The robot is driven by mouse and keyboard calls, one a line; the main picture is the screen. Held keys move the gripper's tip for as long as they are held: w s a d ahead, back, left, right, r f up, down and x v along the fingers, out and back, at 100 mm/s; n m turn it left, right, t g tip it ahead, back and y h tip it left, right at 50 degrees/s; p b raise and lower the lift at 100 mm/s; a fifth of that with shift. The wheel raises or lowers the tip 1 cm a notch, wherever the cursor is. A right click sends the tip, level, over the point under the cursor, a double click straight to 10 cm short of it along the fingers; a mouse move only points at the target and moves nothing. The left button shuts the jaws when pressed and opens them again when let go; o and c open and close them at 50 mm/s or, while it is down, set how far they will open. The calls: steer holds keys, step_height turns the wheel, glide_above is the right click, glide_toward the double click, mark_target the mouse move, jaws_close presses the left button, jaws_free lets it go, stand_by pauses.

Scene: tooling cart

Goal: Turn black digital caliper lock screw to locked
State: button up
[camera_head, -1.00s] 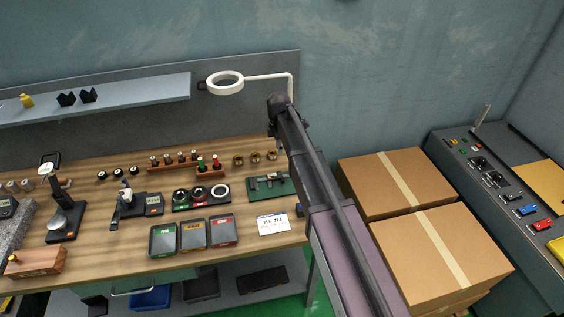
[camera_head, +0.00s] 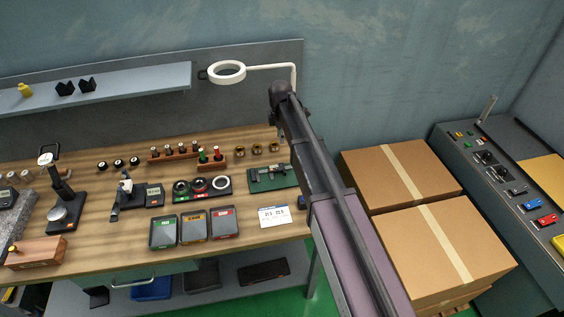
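A caliper-like tool (camera_head: 266,173) lies on a green mat (camera_head: 288,183) at the right end of the wooden bench. It is too small in this view to read its lock screw or make out its display. My arm reaches in from the bottom right and ends in a dark joint above and behind the mat. My gripper (camera_head: 281,132) shows only as a small dark part below that joint, near the bench's back edge. It is mostly hidden by the arm, and its fingers cannot be made out. It appears apart from the tool.
A white ring lamp (camera_head: 227,72) stands close to my arm's end. Wooden blocks with plug gauges (camera_head: 211,158), brass rings (camera_head: 256,149), a ring tray (camera_head: 203,188), three small bins (camera_head: 194,226) and a white card (camera_head: 273,216) surround the mat. Cardboard boxes (camera_head: 440,250) stand right.

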mark_target(281, 163)
steer(key=shift+f+b, duration=6.3)
steer(key=shift+f, duration=0.2)
steer(key=shift+c, duration=0.2)
jaws_close()
